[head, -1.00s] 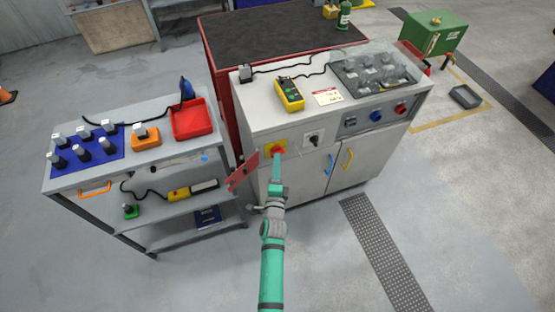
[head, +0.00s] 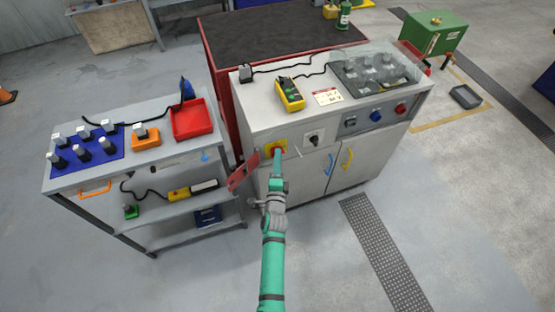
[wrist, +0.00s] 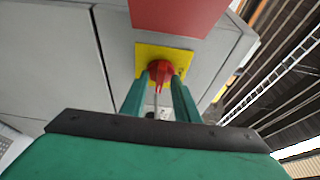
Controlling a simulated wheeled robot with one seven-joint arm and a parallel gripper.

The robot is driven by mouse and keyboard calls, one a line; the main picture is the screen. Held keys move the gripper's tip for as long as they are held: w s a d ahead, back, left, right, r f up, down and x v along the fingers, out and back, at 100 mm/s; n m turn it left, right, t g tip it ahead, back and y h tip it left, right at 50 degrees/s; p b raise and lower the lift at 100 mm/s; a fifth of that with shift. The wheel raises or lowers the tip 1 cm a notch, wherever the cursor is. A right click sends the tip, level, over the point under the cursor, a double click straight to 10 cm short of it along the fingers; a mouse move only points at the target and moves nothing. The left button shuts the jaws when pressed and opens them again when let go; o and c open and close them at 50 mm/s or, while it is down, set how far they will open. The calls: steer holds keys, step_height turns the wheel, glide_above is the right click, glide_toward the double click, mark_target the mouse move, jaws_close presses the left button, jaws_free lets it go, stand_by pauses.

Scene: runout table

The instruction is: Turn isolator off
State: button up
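The isolator is a red rotary knob (head: 278,151) on a yellow plate (head: 269,147), on the front of the grey cabinet (head: 262,118). In the wrist view the red knob (wrist: 160,71) sits in front of the yellow plate (wrist: 180,59). My gripper (head: 277,157) is at the knob. In the wrist view the green fingers of my gripper (wrist: 160,80) stand apart, one on each side of the knob. I cannot tell whether they press on it. The fingers partly hide the knob and plate.
A red panel (head: 243,172) sticks out just left of the isolator; it is close to the fingers in the wrist view (wrist: 178,12). A socket with a black plug (head: 314,139) is to the right. A grey cart (head: 70,180) stands left. Floor in front is clear.

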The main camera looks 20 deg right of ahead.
jaws_close()
steer(key=shift+n, duration=0.4)
steer(key=shift+d+f+n+t+y, duration=0.2)
steer(key=shift+n+t+y, duration=0.85)
steer(key=shift+n, duration=2.5)
steer(key=shift+d+f+n+t+y, duration=0.15)
steer(key=shift+n+t+y, duration=0.9)
steer(key=shift+n, duration=2.55)
steer(key=shift+d+f+n+t+y, duration=0.2)
steer(key=shift+n+t+y, duration=0.85)
steer(key=shift+n, duration=2.5)
steer(key=shift+g+y, duration=0.35)
steer(key=shift+y, duration=0.1)
